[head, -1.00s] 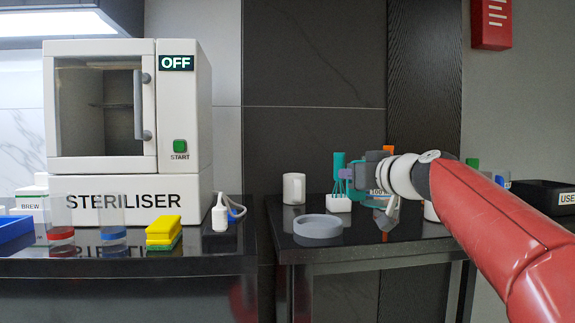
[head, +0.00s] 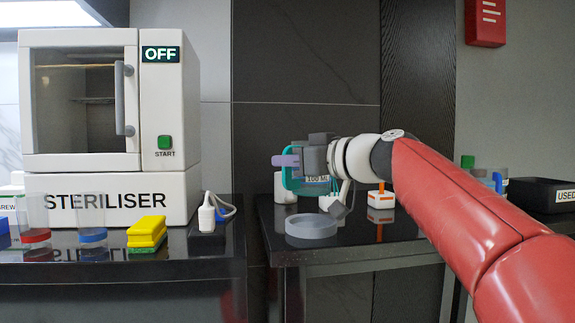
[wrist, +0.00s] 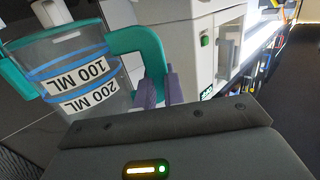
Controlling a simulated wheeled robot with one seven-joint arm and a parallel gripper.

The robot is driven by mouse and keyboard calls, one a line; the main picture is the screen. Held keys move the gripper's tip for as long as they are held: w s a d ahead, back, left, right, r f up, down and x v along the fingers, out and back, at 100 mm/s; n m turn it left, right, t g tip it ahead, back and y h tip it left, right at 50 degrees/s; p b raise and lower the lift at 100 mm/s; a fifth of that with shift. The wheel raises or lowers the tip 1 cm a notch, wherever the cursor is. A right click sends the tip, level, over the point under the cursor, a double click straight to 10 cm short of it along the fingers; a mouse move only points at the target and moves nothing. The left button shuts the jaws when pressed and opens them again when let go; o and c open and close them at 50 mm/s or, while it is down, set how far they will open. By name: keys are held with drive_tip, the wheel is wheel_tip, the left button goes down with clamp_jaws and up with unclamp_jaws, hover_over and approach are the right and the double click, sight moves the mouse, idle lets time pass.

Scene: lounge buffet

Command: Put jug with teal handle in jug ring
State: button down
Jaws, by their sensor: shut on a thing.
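My gripper (head: 298,160) is shut on the teal handle of a clear jug. In the wrist view the jug (wrist: 84,97) carries 100 ML and 200 ML labels, and its teal handle (wrist: 146,42) runs to the purple fingers (wrist: 160,90). In the head view the jug (head: 296,186) is largely hidden behind my gripper. It is held above the right-hand counter, behind and above the grey jug ring (head: 311,228). The ring lies flat near the counter's front left edge and looks empty. The jug is apart from the ring.
A white mug (head: 280,188) stands behind the jug. A white block with an orange upright (head: 380,197) is to the right. The steriliser (head: 110,130), sponge (head: 147,232) and beakers stand on the left counter, across a gap. A black USED bin (head: 540,195) is far right.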

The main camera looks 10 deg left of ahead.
drive_tip(key=shift+f+b, duration=3.3)
drive_tip(key=shift+b, duration=0.25)
drive_tip(key=shift+f+b, duration=0.6)
drive_tip(key=c, duration=1.6)
unclamp_jaws()
drive_tip(key=shift+c, duration=0.2)
drive_tip(key=shift+f, duration=0.35)
drive_tip(key=shift+f+b, duration=0.35)
drive_tip(key=shift+b, duration=0.1)
drive_tip(key=shift+f, duration=0.1)
drive_tip(key=shift+d, duration=0.1)
drive_tip(key=shift+v, duration=2.9)
